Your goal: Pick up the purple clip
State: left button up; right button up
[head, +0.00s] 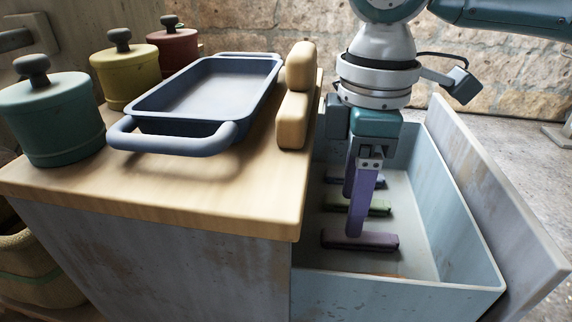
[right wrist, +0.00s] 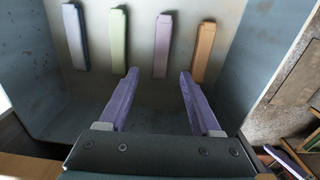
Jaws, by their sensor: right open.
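The purple clip (head: 372,242) lies flat on the floor of the open drawer (head: 398,292). In the right wrist view the purple clip (right wrist: 162,46) is a narrow upright bar, second from the right in a row of clips. My right gripper (head: 356,232) points down into the drawer, and its purple finger overlaps the clip in the head view. In the right wrist view its two fingers (right wrist: 159,73) are apart, with nothing between them, and the clip lies just beyond the tips, roughly centred. Whether a finger touches the clip cannot be told. My left gripper is out of view.
A green clip (right wrist: 119,39), a blue clip (right wrist: 75,37) and an orange clip (right wrist: 204,52) lie beside the purple one. The drawer's walls rise close around my gripper. A blue tray (head: 205,85), wooden blocks (head: 293,115) and lidded pots (head: 50,118) stand on the counter.

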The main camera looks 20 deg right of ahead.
aim_at(359, 240)
notch_tip(359, 240, down, 5)
jog(key=b, duration=0.4)
jog(key=shift+s+f, duration=0.1)
jog(key=shift+f, duration=0.1)
jog(key=shift+r, duration=0.1)
grip_shut()
